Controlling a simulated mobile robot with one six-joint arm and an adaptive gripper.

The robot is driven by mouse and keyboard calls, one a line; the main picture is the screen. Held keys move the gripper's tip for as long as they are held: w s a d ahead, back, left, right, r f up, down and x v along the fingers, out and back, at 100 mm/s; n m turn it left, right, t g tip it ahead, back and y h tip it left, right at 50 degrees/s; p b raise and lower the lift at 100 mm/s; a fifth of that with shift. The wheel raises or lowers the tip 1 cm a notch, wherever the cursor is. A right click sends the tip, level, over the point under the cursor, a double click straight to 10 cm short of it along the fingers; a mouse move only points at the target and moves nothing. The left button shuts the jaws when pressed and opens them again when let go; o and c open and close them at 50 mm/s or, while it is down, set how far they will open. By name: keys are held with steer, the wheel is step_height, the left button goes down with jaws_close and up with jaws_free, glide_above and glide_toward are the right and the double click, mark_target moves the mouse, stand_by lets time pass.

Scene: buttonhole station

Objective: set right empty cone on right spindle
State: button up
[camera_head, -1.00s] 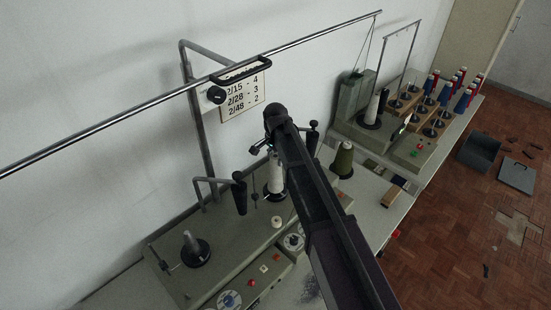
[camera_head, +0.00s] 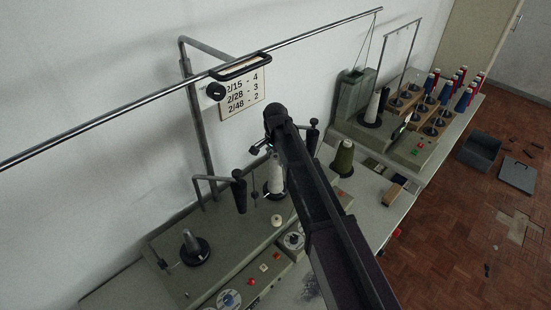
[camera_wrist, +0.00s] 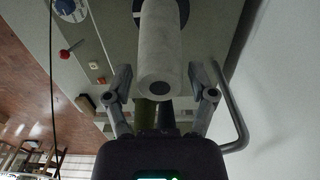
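A white cone (camera_head: 274,181) stands upright over the right spindle's black disc (camera_head: 276,194), partly hidden behind my arm. In the wrist view the cone (camera_wrist: 160,45) points its narrow, dark-holed end towards me, and parts of the black disc (camera_wrist: 184,10) show at its far end. My gripper (camera_wrist: 160,87) is open, one finger on each side of the cone's near end, with gaps visible between. In the head view the fingers are mostly hidden by my arm. The left spindle (camera_head: 189,241) stands bare on its black disc.
A metal rail (camera_head: 130,108) crosses above the station, with a number board (camera_head: 242,94) behind it. A bent guide post (camera_head: 195,130) rises at the left.

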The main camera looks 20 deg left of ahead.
steer(key=shift+o, duration=0.4)
steer(key=shift+r, duration=0.1)
step_height(320, 180, up, 17)
steer(key=p, duration=1.7)
steer(key=s+d+f+m+b, duration=0.1)
steer(key=d+f+b, duration=0.4)
steer(key=d, duration=0.5)
steer(key=s+d+f+m+b, duration=0.1)
steer(key=d+f+b, duration=0.5)
steer(key=d, duration=0.4)
steer(key=s+d+f+m+b, duration=0.1)
steer(key=d+f+b, duration=0.4)
steer(key=d, duration=0.5)
steer(key=shift+s+d+f+m, duration=0.25)
steer(key=shift+s+f+m, duration=0.1)
steer(key=shift+m, duration=0.25)
stand_by(0.3)
